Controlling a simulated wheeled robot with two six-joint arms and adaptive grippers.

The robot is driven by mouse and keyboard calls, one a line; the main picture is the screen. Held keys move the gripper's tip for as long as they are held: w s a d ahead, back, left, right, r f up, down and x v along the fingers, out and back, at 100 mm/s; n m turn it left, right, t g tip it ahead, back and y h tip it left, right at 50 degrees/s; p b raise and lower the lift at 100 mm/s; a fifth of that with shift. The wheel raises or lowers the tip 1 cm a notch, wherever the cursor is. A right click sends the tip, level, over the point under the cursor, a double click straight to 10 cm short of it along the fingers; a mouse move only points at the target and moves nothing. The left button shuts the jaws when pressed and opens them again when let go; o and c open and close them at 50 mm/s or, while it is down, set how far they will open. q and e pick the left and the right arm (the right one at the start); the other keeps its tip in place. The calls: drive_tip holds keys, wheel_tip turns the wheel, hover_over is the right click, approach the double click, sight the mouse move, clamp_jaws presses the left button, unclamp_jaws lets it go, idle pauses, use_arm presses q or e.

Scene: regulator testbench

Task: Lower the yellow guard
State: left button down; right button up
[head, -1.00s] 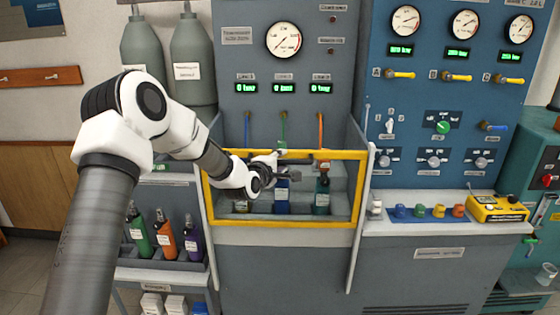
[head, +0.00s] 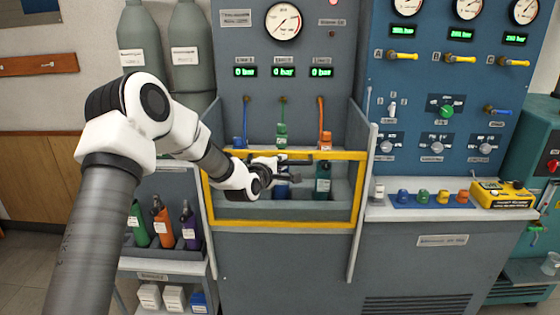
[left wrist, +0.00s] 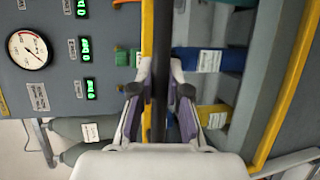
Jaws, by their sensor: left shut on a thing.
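The yellow guard (head: 340,227) is a rectangular frame across the front of the bay in the grey bench. Its top bar runs below the tops of the bay's side walls, and bottle necks show above it. My left gripper (head: 292,172) is at the middle of the top bar. In the left wrist view my left gripper (left wrist: 160,98) is shut on a dark bar, the guard's handle (left wrist: 161,45), beside the yellow bar. The fingers partly hide the handle and bottles. My right gripper is not in view.
A rack of bottles (head: 162,228) stands at left. A yellow device (head: 503,194) sits on the counter at right.

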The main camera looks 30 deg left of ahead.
use_arm(q)
drive_tip(key=b, duration=1.6)
approach(286, 217)
drive_tip(key=x, duration=0.4)
drive_tip(key=shift+w+f, duration=0.2)
drive_tip(key=shift+w, duration=0.05)
drive_tip(key=c, duration=1.1)
unclamp_jaws()
drive_tip(key=shift+r, duration=0.15)
drive_tip(key=shift+c, duration=0.2)
drive_tip(key=v, duration=1.2)
